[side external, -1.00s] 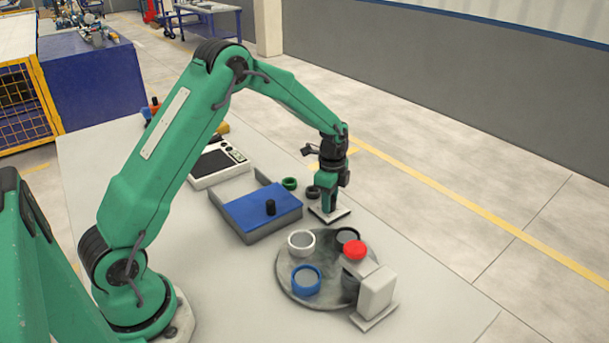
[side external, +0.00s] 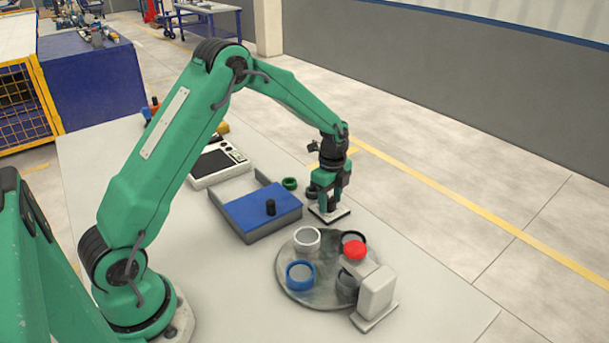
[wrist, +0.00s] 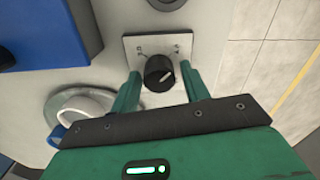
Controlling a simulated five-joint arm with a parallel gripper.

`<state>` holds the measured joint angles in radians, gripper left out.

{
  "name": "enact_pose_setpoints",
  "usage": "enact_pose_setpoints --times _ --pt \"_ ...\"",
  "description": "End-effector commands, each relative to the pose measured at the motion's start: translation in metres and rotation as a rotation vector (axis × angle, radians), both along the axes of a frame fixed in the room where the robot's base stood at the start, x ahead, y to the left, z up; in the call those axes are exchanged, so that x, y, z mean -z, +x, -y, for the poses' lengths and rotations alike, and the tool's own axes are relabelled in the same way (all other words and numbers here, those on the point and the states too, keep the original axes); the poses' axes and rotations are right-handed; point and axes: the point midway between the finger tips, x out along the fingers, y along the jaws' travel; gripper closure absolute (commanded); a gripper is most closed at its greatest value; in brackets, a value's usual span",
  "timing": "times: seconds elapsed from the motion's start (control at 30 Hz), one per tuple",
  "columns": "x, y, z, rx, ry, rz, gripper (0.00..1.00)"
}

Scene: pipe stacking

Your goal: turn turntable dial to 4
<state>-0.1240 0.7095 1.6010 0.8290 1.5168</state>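The dial is a black round knob (wrist: 157,70) with a white pointer mark, on a pale square plate (wrist: 136,48) with small screws. Any numbers are too small to read. My gripper (wrist: 160,68) has its two green fingers on either side of the knob, with a visible gap on each side, so it is open around it. In the side view my gripper (side external: 326,203) is low over the plate (side external: 343,213) and hides the knob. The round grey turntable (side external: 287,255) carries a white ring (side external: 307,239), a blue ring (side external: 300,275), a black ring (side external: 353,238) and a grey ring (side external: 346,285).
A light grey post unit (side external: 375,291) with a red button-like top (side external: 355,250) overhangs the turntable's right side. A blue-topped box (side external: 250,212) with a black knob stands left of the plate. Green (side external: 290,183) and dark rings lie behind. The table's front is clear.

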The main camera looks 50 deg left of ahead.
Motion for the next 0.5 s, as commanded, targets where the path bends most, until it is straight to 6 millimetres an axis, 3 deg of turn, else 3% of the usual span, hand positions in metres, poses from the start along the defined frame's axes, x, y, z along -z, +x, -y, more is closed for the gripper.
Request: enact_pose_setpoints --times 0.5 --pt "-0.0056 0.0000 -0.0005 -0.003 0.000 0.000 0.46"
